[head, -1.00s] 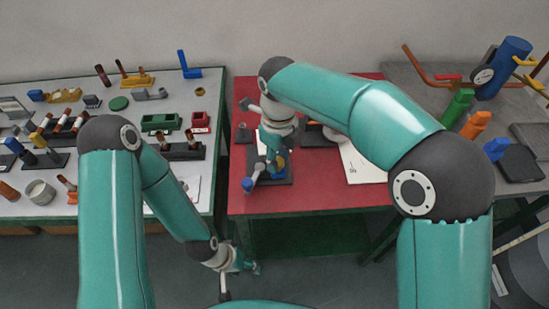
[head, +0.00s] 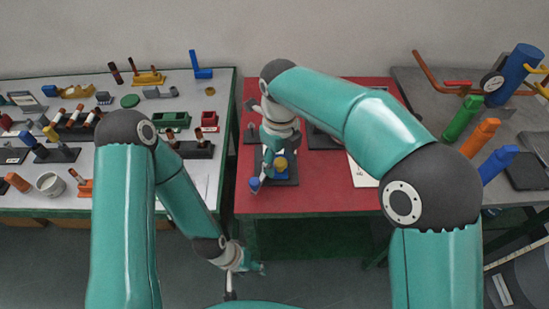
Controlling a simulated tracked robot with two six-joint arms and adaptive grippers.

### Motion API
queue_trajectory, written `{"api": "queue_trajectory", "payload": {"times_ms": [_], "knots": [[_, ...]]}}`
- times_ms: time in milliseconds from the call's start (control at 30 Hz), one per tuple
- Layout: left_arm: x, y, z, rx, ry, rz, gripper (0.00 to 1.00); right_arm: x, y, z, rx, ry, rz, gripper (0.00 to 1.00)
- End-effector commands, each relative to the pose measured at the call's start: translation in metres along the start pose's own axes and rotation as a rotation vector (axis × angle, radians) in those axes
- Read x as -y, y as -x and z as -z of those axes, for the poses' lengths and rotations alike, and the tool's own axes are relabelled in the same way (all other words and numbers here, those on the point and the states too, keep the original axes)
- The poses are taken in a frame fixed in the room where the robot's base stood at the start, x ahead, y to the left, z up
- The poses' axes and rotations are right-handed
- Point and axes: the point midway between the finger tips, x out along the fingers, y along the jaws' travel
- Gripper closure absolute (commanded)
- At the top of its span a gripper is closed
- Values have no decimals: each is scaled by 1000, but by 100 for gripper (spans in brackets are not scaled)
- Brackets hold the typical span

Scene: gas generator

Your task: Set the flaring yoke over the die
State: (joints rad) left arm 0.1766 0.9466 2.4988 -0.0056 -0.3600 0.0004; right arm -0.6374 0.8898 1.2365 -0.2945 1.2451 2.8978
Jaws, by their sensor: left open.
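A dark base plate (head: 289,180) lies on the red table top, with a small yellow piece (head: 281,163) and blue parts on it. These look like the die and yoke set, but I cannot tell which part is which. My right gripper (head: 268,165) points down over this plate, at its left side. A blue-ended part (head: 254,184) shows just below the gripper; I cannot tell whether the gripper holds it. The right gripper's fingers are too small and covered to read. My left gripper (head: 256,268) is open and empty, low in front of the tables, away from the set.
The left table (head: 225,130) carries many small fittings, including a green tray (head: 170,120) and a red block (head: 208,117). The right grey table holds a blue cylinder (head: 514,72) and coloured handles. A white sheet (head: 360,172) lies right of the plate.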

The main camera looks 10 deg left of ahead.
Motion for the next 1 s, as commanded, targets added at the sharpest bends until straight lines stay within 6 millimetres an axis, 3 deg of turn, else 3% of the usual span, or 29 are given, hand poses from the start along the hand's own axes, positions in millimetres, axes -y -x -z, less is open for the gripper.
{"api": "queue_trajectory", "payload": {"times_ms": [267, 700, 1000], "knots": [[0, 0, 0, 0, 0, 0, 44, 1, 9, 0, 3, -1, 2, 43], [0, 0, 0, 0, 0, 0, 44, -1, 89, -1, 5, 0, 1, 43], [0, 0, 0, 0, 0, 0, 44, -2, 117, 0, 0, 2, -1, 43]]}}
